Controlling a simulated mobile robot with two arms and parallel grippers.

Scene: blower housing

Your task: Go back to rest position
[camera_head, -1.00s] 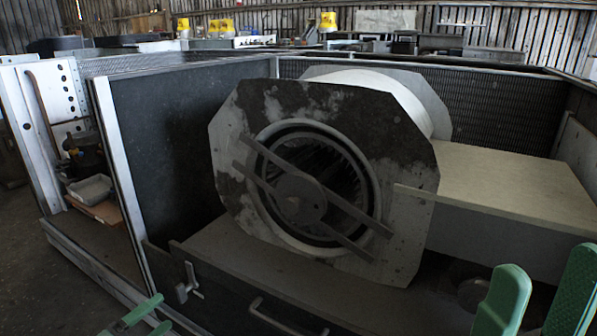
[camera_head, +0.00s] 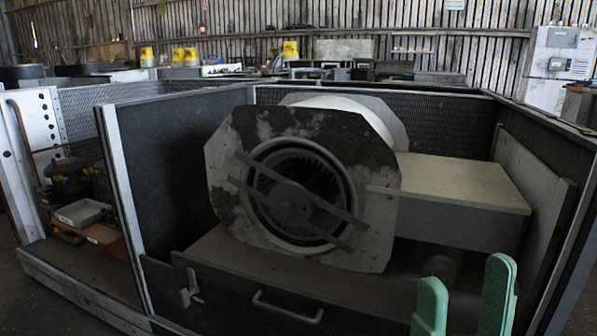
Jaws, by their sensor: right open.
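My right gripper (camera_head: 463,300) shows at the bottom right of the head view as two green fingers, spread apart with nothing between them. It is in front of the blower housing and apart from it. The blower (camera_head: 300,190) has an octagonal, stained metal front plate with a round opening and a diagonal bracket across it. It sits inside an open-fronted dark enclosure (camera_head: 180,160). My left gripper is out of view.
A beige box (camera_head: 460,183) stands right of the blower. A low front panel with a handle (camera_head: 285,308) and a latch (camera_head: 188,290) borders the enclosure. A grey tray (camera_head: 83,212) lies in the left compartment. Open floor (camera_head: 40,305) shows at bottom left.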

